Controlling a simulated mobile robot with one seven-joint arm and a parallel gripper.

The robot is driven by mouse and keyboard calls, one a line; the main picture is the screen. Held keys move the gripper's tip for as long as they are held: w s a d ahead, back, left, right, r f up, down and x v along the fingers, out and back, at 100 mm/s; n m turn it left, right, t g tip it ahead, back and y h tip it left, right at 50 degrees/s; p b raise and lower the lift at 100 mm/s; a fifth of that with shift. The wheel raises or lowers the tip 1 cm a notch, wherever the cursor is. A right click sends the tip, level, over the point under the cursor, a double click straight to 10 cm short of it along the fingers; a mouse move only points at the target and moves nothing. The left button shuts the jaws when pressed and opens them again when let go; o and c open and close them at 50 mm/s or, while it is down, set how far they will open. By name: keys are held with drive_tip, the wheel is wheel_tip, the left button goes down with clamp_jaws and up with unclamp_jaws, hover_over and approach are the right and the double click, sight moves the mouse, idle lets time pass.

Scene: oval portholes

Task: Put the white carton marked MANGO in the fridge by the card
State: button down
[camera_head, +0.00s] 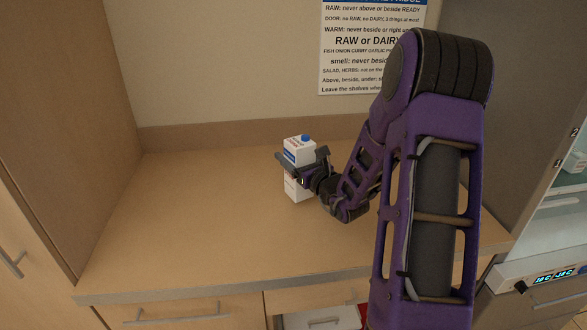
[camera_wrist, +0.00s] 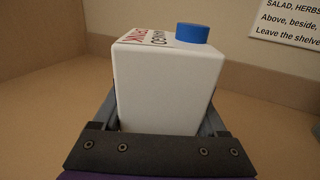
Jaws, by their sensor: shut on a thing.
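The white carton (camera_head: 299,152) stands upright on the wooden counter in the head view, with a blue cap and a blue band. My gripper (camera_head: 301,172) is shut around its middle, coming from the right. In the wrist view the carton (camera_wrist: 170,90) fills the space between the two fingers (camera_wrist: 165,122); red and dark lettering shows on its top, too slanted to read surely. The card (camera_head: 350,50) hangs on the back wall, partly hidden by my arm. The fridge (camera_head: 565,215) is at the right edge, with lit shelves and a display below; only part of it shows.
The counter (camera_head: 180,220) is bare left of the carton. A tall wooden side panel (camera_head: 60,110) bounds it on the left. A grey panel (camera_head: 500,120) stands between counter and fridge. Drawers with handles (camera_head: 180,315) are below; one seems open, with something red and white.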

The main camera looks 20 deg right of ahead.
drive_tip(key=shift+f, duration=1.6)
drive_tip(key=shift+f+b, duration=0.15)
drive_tip(key=shift+b, duration=0.15)
unclamp_jaws()
